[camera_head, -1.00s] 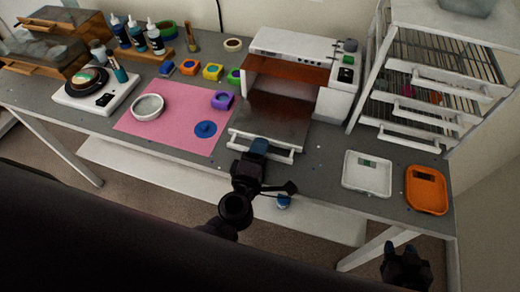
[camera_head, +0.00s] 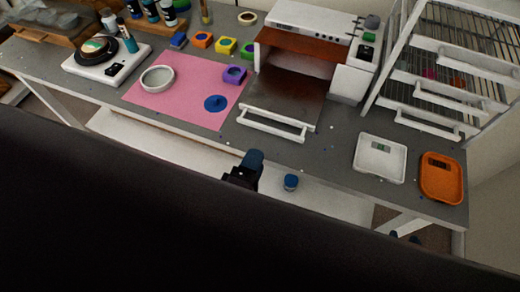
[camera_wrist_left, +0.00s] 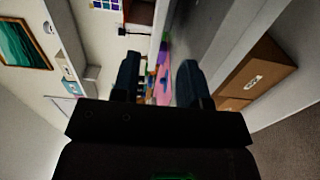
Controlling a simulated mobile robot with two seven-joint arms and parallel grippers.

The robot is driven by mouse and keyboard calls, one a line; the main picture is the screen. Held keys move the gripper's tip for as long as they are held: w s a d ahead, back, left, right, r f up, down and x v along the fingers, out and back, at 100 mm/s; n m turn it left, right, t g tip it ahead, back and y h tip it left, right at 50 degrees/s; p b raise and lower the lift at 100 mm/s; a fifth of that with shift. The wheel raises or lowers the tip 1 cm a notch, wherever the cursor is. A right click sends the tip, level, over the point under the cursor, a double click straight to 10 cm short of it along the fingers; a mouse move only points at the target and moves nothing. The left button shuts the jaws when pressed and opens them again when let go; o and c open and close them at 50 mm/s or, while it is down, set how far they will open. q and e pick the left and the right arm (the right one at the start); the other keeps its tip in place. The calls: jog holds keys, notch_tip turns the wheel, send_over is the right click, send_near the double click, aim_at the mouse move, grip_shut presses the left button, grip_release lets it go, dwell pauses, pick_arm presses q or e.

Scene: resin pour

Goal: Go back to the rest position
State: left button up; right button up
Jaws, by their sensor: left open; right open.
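My left gripper (camera_head: 250,165) is at the table's front edge, low in the head view, below the white machine with its door down. In the left wrist view its two dark blue fingers (camera_wrist_left: 160,80) stand apart with nothing between them. My right gripper (camera_head: 405,238) shows only as dark fingertips at the lower right, below the orange tray; the rest of it is hidden by a large dark shape across the bottom. Nothing is seen held in it.
The pink mat (camera_head: 180,112) holds a white ring-shaped dish (camera_head: 157,79). The machine's open door (camera_head: 275,123) reaches toward the front edge. A white scale (camera_head: 380,158) and orange tray (camera_head: 441,178) lie at right.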

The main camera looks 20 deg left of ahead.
pick_arm(q)
jog(key=shift+s, duration=0.25)
pick_arm(e)
jog(key=shift+w, duration=0.2)
jog(key=shift+s+f, duration=0.15)
jog(key=shift+s, duration=0.05)
pick_arm(q)
notch_tip(320, 180, down, 7)
jog(key=a+m+g+h, duration=0.2)
jog(key=m+g+h, duration=0.2)
jog(key=m, duration=1)
jog(key=a+f+m+g+y, duration=0.1)
jog(key=a+f+m+y, duration=0.1)
jog(key=a, duration=0.5)
jog(key=s+a+f+m+g+y, duration=0.1)
jog(key=a+f+m+y, duration=0.1)
jog(key=a+f, duration=0.2)
jog(key=a, duration=0.3)
jog(key=shift+s+m+y, duration=0.3)
jog(key=shift+y, duration=0.1)
pick_arm(e)
jog(key=shift+s+f, duration=0.2)
jog(key=shift+s, duration=0.15)
